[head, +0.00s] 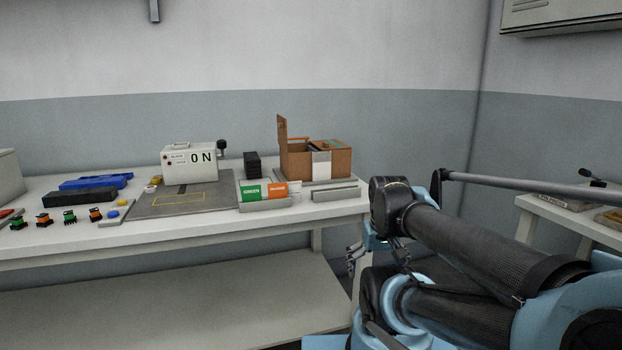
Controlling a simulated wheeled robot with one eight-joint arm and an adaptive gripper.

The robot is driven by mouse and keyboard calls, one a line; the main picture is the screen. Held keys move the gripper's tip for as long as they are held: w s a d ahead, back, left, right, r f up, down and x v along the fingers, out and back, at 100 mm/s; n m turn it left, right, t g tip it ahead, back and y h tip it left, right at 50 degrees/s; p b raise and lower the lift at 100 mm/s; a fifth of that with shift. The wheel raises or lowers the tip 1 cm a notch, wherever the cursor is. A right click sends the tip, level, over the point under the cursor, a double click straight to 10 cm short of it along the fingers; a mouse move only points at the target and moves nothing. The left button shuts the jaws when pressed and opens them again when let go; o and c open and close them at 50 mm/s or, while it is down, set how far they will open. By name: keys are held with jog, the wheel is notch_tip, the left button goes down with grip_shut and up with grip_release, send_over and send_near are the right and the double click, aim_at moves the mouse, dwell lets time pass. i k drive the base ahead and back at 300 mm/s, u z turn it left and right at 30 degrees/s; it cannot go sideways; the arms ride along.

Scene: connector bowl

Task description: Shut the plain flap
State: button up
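An orange-brown box (300,167) stands at the right end of the white workbench, with a white panel (321,165) on its front. A flap (282,136) stands upright at the box's left side, and no marking shows on it. The left part of the box is open at the top, with something dark inside that I cannot make out. The right part of its top (333,145) looks covered. My gripper (354,262) hangs low past the bench's right end, below the top and apart from the box. It is small and partly hidden by my arm, so its opening is unclear.
Green and orange labelled blocks (264,191) and a grey strip (335,194) lie before the box. A black block (252,165) and a white "ON" unit (190,163) stand left of it. Several small connectors lie at the left. Another table (560,219) stands at right.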

aim_at(282, 124)
jog(key=k, duration=0.95)
jog(key=u, duration=0.45)
jog(key=i, duration=0.5)
jog(key=u, duration=0.1)
